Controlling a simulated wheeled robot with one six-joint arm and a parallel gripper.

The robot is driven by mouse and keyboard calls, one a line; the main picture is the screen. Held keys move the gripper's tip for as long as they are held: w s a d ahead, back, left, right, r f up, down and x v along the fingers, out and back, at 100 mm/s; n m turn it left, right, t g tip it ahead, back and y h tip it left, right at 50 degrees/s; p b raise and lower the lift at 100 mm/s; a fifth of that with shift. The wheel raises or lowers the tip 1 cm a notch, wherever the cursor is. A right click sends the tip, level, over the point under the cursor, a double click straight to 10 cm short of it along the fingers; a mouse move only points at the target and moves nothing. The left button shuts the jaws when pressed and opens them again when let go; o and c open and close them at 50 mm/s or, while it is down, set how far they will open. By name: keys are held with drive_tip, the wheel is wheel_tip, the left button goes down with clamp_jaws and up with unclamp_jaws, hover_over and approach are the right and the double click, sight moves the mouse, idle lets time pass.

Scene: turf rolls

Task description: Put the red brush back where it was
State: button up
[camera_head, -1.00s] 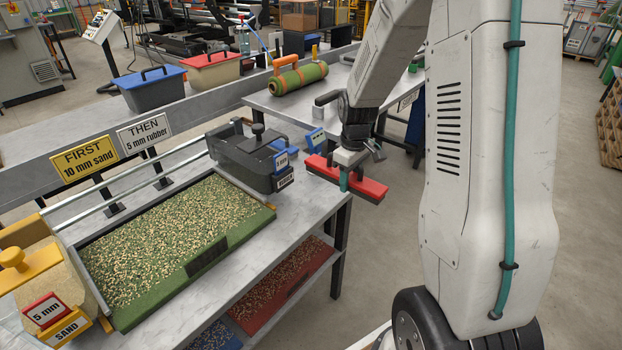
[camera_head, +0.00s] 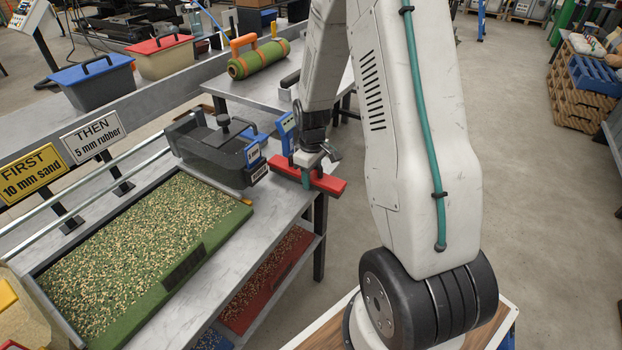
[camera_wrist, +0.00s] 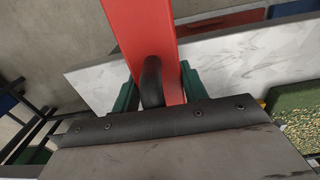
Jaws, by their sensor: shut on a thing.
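The red brush (camera_head: 324,183) is a long red bar held in my gripper (camera_head: 306,178) at the right end of the workbench, in the head view. It appears just above or at the bench edge; I cannot tell whether it touches. In the wrist view the red brush (camera_wrist: 143,35) runs away from the camera, with its dark curved handle (camera_wrist: 152,82) between the green fingers of my gripper (camera_wrist: 155,88). The gripper is shut on it. The bristle side is hidden.
A black hopper box (camera_head: 215,155) stands just left of the brush. A turf tray (camera_head: 150,255) filled with granules lies on the bench (camera_head: 270,222). A green roll with an orange handle (camera_head: 258,58) lies on the rear table. Blue and red lidded bins stand behind.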

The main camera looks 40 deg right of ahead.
drive_tip(key=shift+f, duration=0.65)
drive_tip(key=shift+f, duration=0.1)
drive_tip(key=o, duration=1.4)
